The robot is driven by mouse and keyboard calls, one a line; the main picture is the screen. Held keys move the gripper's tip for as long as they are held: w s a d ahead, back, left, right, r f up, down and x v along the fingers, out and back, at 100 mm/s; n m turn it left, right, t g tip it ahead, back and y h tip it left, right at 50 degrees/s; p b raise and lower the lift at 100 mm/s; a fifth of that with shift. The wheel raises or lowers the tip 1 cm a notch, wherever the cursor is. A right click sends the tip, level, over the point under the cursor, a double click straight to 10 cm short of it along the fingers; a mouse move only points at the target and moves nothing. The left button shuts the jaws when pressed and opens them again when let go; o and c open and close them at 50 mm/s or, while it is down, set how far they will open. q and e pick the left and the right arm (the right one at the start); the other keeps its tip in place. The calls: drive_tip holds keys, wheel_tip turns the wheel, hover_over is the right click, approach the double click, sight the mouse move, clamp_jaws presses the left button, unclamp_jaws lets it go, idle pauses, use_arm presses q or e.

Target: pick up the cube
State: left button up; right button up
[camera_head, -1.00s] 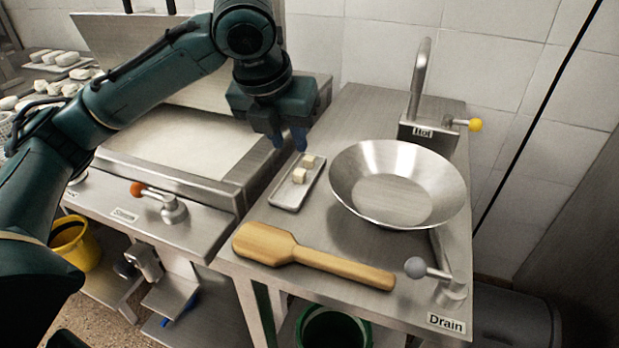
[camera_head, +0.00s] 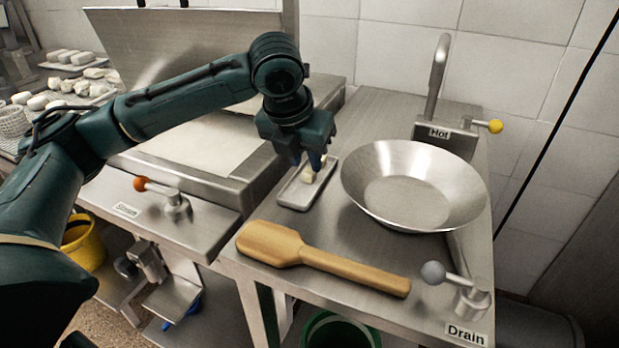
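A small metal tray (camera_head: 297,192) lies on the steel counter, left of the large bowl. A pale cube (camera_head: 308,174) shows on the tray, just under my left gripper's fingertips. A second pale cube is mostly hidden behind the fingers. My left gripper (camera_head: 311,163) points down over the tray, its fingers at the cubes. The fingers overlap the cubes in this view, so I cannot tell whether they are apart or closed on one. My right gripper is not in view.
A wide metal bowl (camera_head: 412,185) stands right of the tray. A wooden paddle (camera_head: 320,258) lies in front. A tap (camera_head: 438,75) with a yellow knob stands behind, and a drain lever (camera_head: 455,282) is at the front right. A steel basin (camera_head: 190,150) is on the left.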

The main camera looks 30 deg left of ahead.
sight(309, 171)
use_arm(q)
drive_tip(key=x, duration=0.3)
clamp_jaws()
